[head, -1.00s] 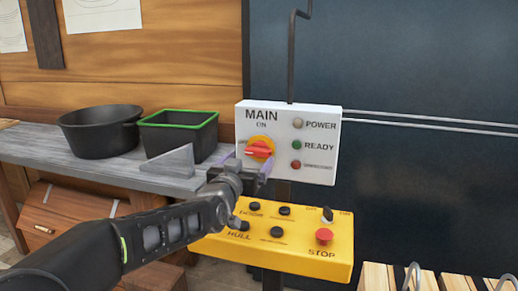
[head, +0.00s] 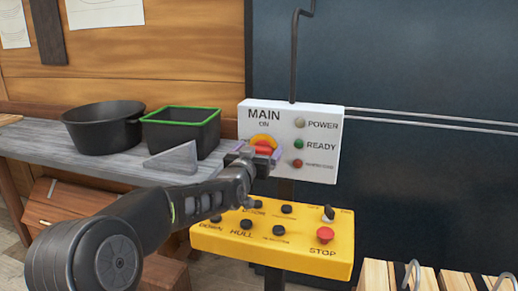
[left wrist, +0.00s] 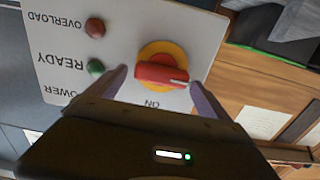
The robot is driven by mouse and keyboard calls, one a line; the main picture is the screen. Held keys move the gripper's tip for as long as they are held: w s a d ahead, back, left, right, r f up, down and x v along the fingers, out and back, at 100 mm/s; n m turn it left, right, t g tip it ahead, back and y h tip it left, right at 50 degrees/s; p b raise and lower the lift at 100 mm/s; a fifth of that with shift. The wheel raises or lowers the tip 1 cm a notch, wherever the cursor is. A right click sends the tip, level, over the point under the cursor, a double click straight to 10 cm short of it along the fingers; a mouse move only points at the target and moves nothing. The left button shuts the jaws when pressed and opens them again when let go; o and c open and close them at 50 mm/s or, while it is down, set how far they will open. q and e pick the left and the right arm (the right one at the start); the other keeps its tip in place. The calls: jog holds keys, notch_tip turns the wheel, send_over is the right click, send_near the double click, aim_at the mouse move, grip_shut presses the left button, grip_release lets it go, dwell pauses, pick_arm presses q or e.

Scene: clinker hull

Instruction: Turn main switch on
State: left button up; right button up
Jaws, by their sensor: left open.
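The main switch (head: 264,142) is a red handle on a yellow disc, on a white panel (head: 318,168) marked MAIN and ON. In the left wrist view the switch (left wrist: 163,73) appears upside down; its handle lies level, with its white mark at the end away from the lamps, the OFF side. My left gripper (head: 258,150) is at the switch, jaws open. In the left wrist view its purple fingers (left wrist: 160,82) stand on either side of the handle's ends. Whether they touch it I cannot tell. My right gripper is out of view.
A yellow control box (head: 285,247) with black buttons and a red STOP button (head: 325,234) sits below the panel. A black bucket (head: 102,130) and a green-rimmed tub (head: 181,130) stand on the grey bench at left. Power (head: 300,123), ready and overload lamps are on the panel.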

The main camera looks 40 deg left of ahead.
pick_arm(q)
jog(key=c, duration=1.4)
